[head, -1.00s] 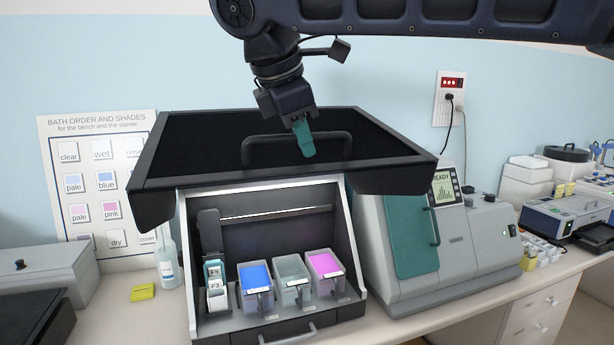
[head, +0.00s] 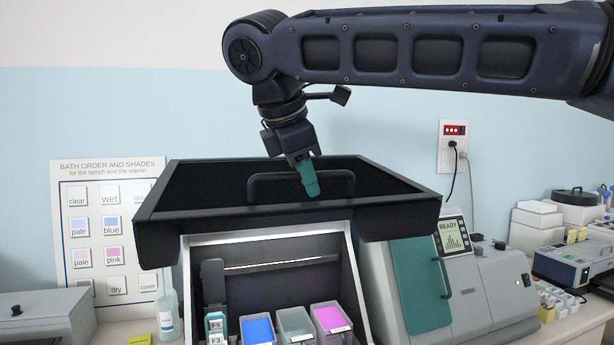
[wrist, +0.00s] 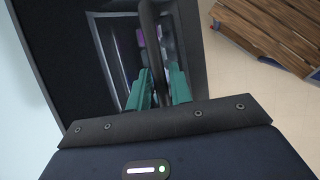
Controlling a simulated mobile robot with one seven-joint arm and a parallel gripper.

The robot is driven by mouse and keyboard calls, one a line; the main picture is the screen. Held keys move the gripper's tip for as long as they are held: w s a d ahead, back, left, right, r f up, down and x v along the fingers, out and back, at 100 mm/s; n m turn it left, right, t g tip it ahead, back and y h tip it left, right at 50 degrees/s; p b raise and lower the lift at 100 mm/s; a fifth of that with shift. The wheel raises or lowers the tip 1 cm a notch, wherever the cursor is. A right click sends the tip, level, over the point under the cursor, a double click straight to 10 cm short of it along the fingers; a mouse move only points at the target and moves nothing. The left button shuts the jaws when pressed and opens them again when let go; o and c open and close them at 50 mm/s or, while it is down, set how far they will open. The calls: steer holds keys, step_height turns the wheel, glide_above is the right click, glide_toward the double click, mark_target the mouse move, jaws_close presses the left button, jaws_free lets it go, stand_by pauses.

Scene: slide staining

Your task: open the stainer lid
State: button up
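The stainer's black lid (head: 230,214) is raised above the open grey case (head: 205,255). Its dark bar handle (head: 276,175) rises near the lid's middle. My gripper (head: 310,187) reaches down to this handle, its teal fingers crossing the bar in the head view. In the wrist view my gripper (wrist: 160,90) has one finger on each side of the handle (wrist: 150,35), and looks closed around it. Exact finger contact is hard to see. Blue (head: 257,330), grey and pink (head: 331,318) baths show below the lid, with a slide rack (head: 215,325) to their left.
A grey machine with a teal door (head: 418,280) and a lit screen stands close on the right. A bottle (head: 167,305) and a yellow block (head: 140,340) are at left. A poster (head: 108,230) and a wall outlet (head: 453,145) are behind.

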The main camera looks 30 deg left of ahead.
steer(key=shift+r, duration=0.1)
steer(key=v, duration=1)
steer(key=shift+s+r, duration=0.2)
steer(key=shift+r, duration=0.05)
